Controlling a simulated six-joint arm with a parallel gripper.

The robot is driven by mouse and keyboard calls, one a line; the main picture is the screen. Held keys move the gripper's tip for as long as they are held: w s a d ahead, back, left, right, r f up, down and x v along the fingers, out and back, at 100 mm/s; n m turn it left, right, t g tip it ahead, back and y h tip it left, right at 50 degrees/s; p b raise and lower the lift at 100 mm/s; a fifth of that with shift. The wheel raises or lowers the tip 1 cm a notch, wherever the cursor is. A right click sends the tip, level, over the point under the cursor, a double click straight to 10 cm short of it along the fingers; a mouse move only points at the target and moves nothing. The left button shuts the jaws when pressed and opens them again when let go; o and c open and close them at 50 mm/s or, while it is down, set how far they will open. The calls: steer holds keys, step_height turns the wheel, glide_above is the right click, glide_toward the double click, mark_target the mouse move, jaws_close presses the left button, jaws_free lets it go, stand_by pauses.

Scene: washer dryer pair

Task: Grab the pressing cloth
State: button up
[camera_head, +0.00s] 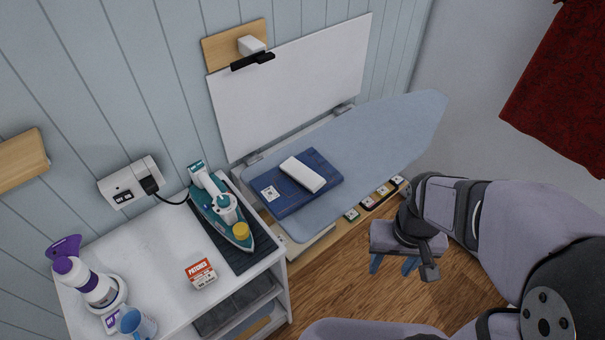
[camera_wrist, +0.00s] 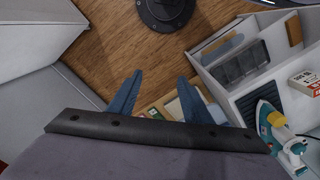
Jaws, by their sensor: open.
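A dark blue folded cloth (camera_head: 318,189) with a white label lies flat on the light blue ironing board (camera_head: 385,134). A smaller white rectangular piece (camera_head: 303,174) rests on top of it. I cannot tell which of the two is the pressing cloth. My gripper (camera_head: 393,266) is open and empty, in front of and to the right of the board, apart from both. In the wrist view my gripper (camera_wrist: 160,76) shows two spread blue fingers above the wooden floor, with nothing between them. Neither the blue cloth nor the white piece is identifiable there.
A white cabinet (camera_head: 148,247) stands left of the board. It carries a teal iron (camera_head: 222,208) on a dark mat, an orange-and-white box (camera_head: 201,273), a purple-topped spray bottle (camera_head: 88,283) and a blue cup (camera_head: 137,324). A red cloth (camera_head: 565,80) hangs upper right.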

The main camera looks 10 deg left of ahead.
stand_by(0.3)
steer(key=o, duration=0.6)
steer(key=n+b, duration=0.5)
steer(key=n, duration=0.5)
glide_toward(311, 179)
steer(key=shift+s+d+f, duration=0.1)
steer(key=shift+s+d, duration=0.25)
steer(key=shift+d, duration=0.4)
steer(key=shift+w+a+f+n, duration=0.25)
steer(key=shift+w+a+n, duration=0.05)
steer(key=shift+a, duration=0.3)
steer(key=shift+w+a+f+p, duration=0.1)
steer(key=shift+f+p, duration=1.65)
steer(key=shift+f, duration=1.9)
